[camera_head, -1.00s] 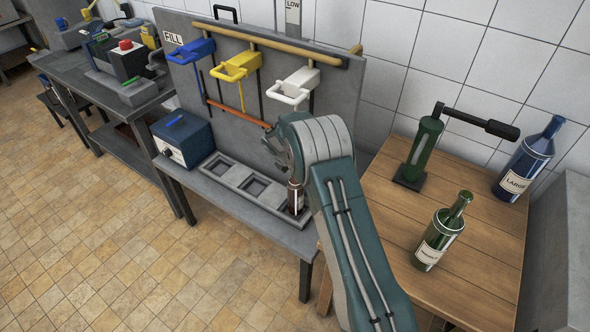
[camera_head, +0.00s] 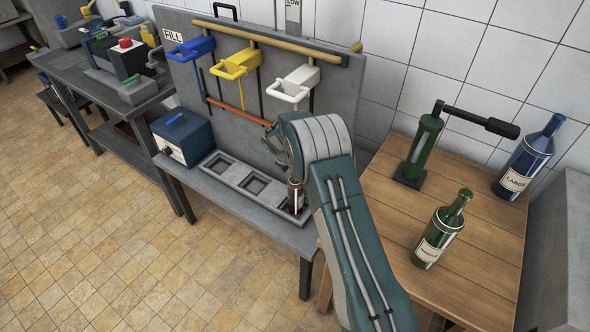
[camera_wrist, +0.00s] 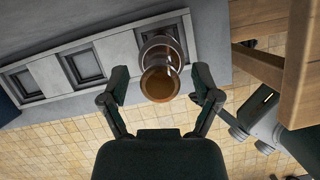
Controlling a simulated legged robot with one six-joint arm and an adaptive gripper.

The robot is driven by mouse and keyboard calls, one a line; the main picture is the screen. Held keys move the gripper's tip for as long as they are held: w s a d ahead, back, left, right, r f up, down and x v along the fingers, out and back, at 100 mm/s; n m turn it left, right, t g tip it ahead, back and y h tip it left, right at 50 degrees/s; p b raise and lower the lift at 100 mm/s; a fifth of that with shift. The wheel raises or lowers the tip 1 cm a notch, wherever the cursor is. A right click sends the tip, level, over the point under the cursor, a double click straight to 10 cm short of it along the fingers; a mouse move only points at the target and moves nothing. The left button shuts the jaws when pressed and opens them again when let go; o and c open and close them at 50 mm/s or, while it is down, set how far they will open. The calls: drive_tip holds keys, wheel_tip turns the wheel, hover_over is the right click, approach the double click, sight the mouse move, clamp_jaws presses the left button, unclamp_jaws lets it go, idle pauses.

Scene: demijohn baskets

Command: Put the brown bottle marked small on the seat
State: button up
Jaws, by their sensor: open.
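The brown bottle (camera_head: 296,194) stands at the right end of the grey tray (camera_head: 226,183), where the right-hand seat would be; my arm partly covers it. In the wrist view the bottle (camera_wrist: 160,84) shows from above, its open mouth towards the camera. Two empty square seats, a middle one (camera_wrist: 87,64) and a left one (camera_wrist: 26,85), lie to its left. My gripper (camera_wrist: 161,90) is open, with one finger on each side of the bottle's neck and a gap on both sides. The bottle's label cannot be read.
Blue, yellow and white filler holders (camera_head: 293,86) hang on the panel above the tray. A blue box (camera_head: 182,138) stands left of the tray. On the wooden table (camera_head: 476,235) stand a green bottle (camera_head: 440,232), a blue bottle (camera_head: 529,160) marked LARGE and a green lever device (camera_head: 424,150).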

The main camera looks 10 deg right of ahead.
drive_tip(key=s+a, duration=0.7)
drive_tip(key=a, duration=0.3)
drive_tip(key=shift+a+r, duration=0.25)
drive_tip(key=shift+r, duration=0.2)
drive_tip(key=s+d+r+m+y, duration=0.1)
drive_tip(key=s+d+r+m, duration=0.25)
drive_tip(key=r, duration=0.45)
drive_tip(key=s+d+r+m+t, duration=0.1)
drive_tip(key=s+d+r+m, duration=0.1)
drive_tip(key=s+r+m, duration=0.5)
drive_tip(key=s+d+r+m+y, duration=0.1)
drive_tip(key=s+d+r+m, duration=0.1)
drive_tip(key=r, duration=0.8)
drive_tip(key=s+d+r+m, duration=0.1)
drive_tip(key=s+r+m, duration=0.1)
drive_tip(key=s+m, duration=0.2)
drive_tip(key=s+d+r+m+t+y, duration=0.1)
drive_tip(key=s+m, duration=0.3)
drive_tip(key=s, duration=0.7)
drive_tip(key=s+d+r+m+t, duration=0.1)
drive_tip(key=s+r+m, duration=0.3)
drive_tip(key=s, duration=0.3)
drive_tip(key=shift+s+y, duration=0.4)
